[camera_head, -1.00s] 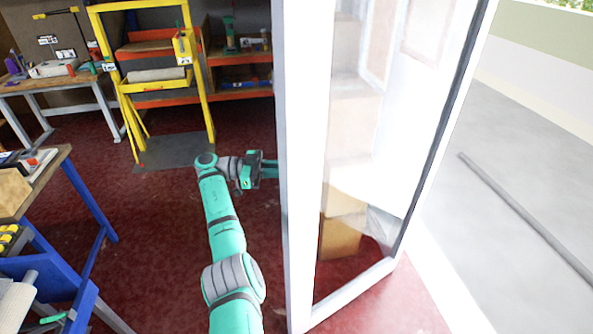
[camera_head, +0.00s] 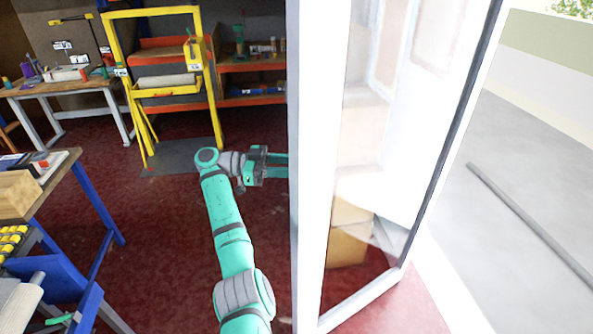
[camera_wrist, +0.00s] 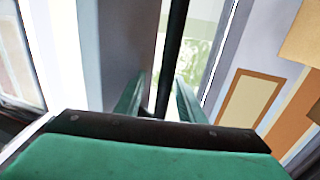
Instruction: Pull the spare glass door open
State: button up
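The glass door (camera_head: 310,200) has a white frame and stands swung open at an angle in the head view. Brown shapes show through its pane. My gripper (camera_head: 287,166) is at the door's left edge, and the frame hides its fingertips there. In the wrist view, the two green fingers of my gripper (camera_wrist: 160,85) are apart. A dark upright bar (camera_wrist: 172,40), which looks like a door handle, runs between them. Contact with either finger is not clear.
A yellow frame rack (camera_head: 205,75) stands on a grey mat behind my arm. A blue-legged bench (camera_head: 95,205) is at the left, and a wooden table (camera_head: 65,88) is behind it. Red floor (camera_head: 165,230) is clear between them. Grey paving lies outside, at the right.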

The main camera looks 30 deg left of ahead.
aim_at(297, 169)
jog(key=s+d+r, duration=0.1)
jog(key=s+r, duration=0.1)
jog(key=s, duration=0.1)
jog(key=s+d+r, duration=0.2)
jog(key=s, duration=0.1)
jog(key=s+d+r, duration=0.1)
jog(key=s+r, duration=0.1)
jog(key=s, duration=0.1)
jog(key=shift+s+d+r, duration=0.25)
jog(key=shift+s+r, duration=0.05)
jog(key=shift+r, duration=0.05)
jog(key=shift+s+d+r, duration=0.35)
jog(key=shift+s, duration=0.3)
